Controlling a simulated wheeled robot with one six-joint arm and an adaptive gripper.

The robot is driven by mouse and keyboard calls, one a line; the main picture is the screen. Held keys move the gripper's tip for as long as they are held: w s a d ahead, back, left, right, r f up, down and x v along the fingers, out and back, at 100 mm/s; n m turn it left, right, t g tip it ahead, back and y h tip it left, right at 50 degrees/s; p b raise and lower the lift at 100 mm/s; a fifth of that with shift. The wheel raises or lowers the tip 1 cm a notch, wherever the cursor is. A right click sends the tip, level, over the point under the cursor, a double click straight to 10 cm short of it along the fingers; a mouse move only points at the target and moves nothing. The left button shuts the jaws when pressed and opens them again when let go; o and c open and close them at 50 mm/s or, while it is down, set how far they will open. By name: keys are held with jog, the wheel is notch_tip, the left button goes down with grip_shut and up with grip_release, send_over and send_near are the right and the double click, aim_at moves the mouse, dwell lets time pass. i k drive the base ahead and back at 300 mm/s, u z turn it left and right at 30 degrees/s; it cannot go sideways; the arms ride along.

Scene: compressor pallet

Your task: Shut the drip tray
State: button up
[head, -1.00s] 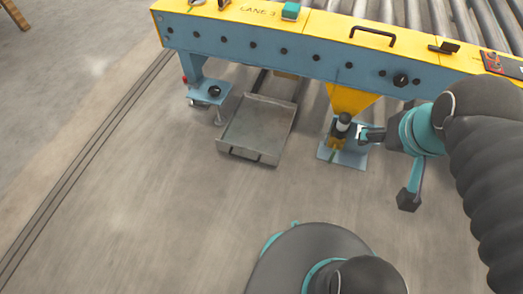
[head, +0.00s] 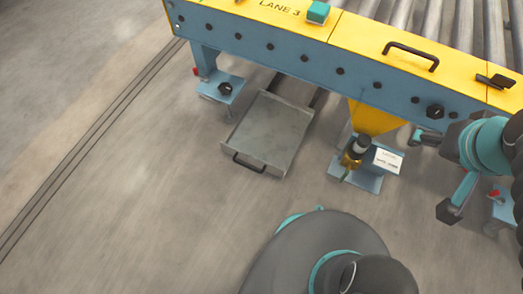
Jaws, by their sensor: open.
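The drip tray (head: 268,132) is a shallow grey metal tray in the middle of the head view. It is pulled out from under the blue and yellow conveyor frame and looks empty. Its black handle (head: 249,162) is on the near front wall. Dark rails show behind it, leading under the frame. My gripper (head: 420,138) is at the right, open, beyond the yellow bracket and well apart from the tray. Its fingers are small and partly lost against the frame.
The conveyor frame (head: 300,62) spans the top. A blue foot (head: 220,88) stands left of the tray. The floor in front and left is clear.

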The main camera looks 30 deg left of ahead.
aim_at(267, 136)
jog(key=u, duration=1.4)
jog(key=i, duration=0.55)
jog(key=u, duration=0.3)
jog(key=k, duration=0.5)
jog(key=u, duration=1.65)
jog(key=k, duration=1)
jog(key=z, duration=0.9)
jog(key=i, duration=1)
jog(key=z, duration=0.05)
